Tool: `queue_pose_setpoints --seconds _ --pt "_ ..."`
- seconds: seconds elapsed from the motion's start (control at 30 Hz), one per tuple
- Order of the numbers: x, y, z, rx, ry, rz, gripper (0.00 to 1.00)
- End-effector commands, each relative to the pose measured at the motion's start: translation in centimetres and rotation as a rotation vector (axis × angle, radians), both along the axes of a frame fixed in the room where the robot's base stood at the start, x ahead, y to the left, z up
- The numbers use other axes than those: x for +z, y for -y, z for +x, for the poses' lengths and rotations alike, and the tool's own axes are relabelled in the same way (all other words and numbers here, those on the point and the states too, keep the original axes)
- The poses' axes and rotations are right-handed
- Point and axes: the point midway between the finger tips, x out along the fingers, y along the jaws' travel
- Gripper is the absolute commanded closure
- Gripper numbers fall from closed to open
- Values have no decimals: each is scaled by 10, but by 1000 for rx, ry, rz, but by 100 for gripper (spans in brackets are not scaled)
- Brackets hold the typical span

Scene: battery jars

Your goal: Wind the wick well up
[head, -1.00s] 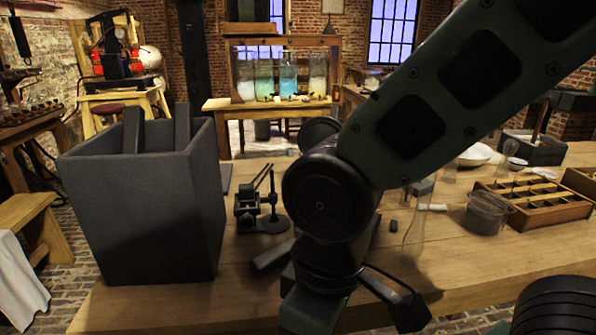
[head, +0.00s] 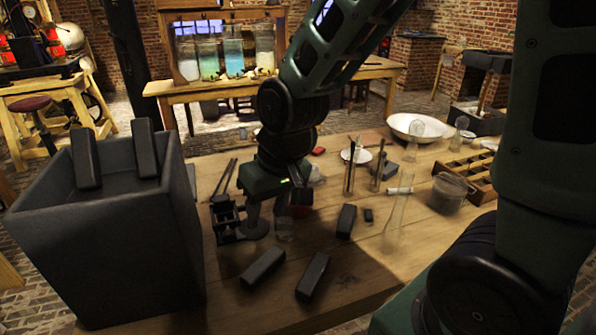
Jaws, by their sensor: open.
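My gripper (head: 278,205) points down over the middle of the bench. Its dark fingers are apart, with a small clear glass vessel (head: 284,229) showing below and between them. I cannot tell whether the fingers touch it. A tall clear glass chimney (head: 397,220) stands on the bench to the right, apart from the gripper. I cannot make out a wick or its winding knob; the gripper and wrist hide that part of the bench. A bit of red shows behind the right finger, mostly hidden.
A black clamp stand (head: 226,222) is close left of my gripper. A large dark box (head: 110,245) fills the bench's left end. Dark bars (head: 262,268) lie near the front edge. A glass pot (head: 450,194) and divided wooden tray (head: 484,186) stand right.

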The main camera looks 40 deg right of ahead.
Motion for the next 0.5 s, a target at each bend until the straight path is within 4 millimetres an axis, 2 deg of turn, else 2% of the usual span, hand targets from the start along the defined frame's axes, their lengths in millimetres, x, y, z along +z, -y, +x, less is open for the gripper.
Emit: queue_pose_setpoints --seconds 0.03,0.13,0.2,0.3,0.4,0.5 --pt "17 20 16 -79 17 7 59" --pt "33 66 44 -244 64 17 59" --pt "44 103 61 -360 99 17 59" --pt "53 145 75 -484 141 13 59" --pt "55 169 80 -549 163 7 59" --pt "51 176 83 -569 172 6 59"
